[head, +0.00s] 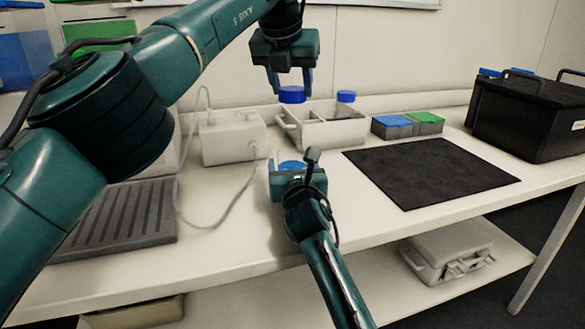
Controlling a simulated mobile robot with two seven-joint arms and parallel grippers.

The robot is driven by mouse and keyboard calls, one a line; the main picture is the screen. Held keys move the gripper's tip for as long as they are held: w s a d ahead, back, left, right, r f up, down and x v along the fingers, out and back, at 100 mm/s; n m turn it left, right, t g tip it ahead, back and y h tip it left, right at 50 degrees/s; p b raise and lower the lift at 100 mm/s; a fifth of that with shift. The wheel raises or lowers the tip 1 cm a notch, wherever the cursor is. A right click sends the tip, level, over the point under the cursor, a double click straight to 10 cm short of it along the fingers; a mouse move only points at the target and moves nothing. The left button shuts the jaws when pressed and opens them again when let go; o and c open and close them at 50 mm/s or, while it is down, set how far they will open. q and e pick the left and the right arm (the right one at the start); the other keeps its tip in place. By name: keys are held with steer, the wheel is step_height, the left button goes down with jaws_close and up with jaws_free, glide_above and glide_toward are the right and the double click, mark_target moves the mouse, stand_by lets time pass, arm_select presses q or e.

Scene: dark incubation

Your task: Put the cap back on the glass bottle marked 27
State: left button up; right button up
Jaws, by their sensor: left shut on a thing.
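My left gripper (292,88) is above the back left of the white caddy, fingers pointing down, shut on a blue cap (292,96). Whether a bottle is under this cap cannot be told. My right gripper (290,168) is lower, in front of the caddy over the table. A blue round top (292,164) shows at its jaws; the gripper hides most of what is below it, and whether the jaws are closed on it is unclear. Another blue cap (346,96) stands at the caddy's back right. No number 27 is readable.
The white caddy (335,133) has compartments. A white device (230,140) with a cable is left of it. Blue-lidded and green-lidded boxes (393,125) and a bare dark mat (430,172) lie right. A black case (528,115) is far right, a ribbed grey tray (120,220) left.

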steer(key=c, duration=1.1)
arm_select(q)
glide_above(295, 131)
steer(key=s, duration=0.3)
steer(key=shift+w+a+f, duration=0.15)
steer(key=shift+a+f, duration=0.05)
steer(key=shift+f, duration=1)
steer(key=shift+w+a+f, duration=0.1)
steer(key=shift+a+f, duration=0.05)
steer(key=shift+f, duration=1.05)
steer(key=shift+f, duration=0.15)
steer(key=shift+f, duration=0.75)
steer(key=shift+f, duration=0.6)
arm_select(e)
jaws_close()
arm_select(q)
steer(key=m, duration=0.1)
steer(key=m+h, duration=0.1)
steer(key=m, duration=0.1)
steer(key=shift+w+a+g+h, duration=0.1)
steer(key=shift+a+g+h, duration=0.1)
steer(key=shift+g+h, duration=0.1)
steer(key=m+g+h, duration=0.1)
steer(key=m, duration=0.2)
steer(key=shift+m, duration=0.3)
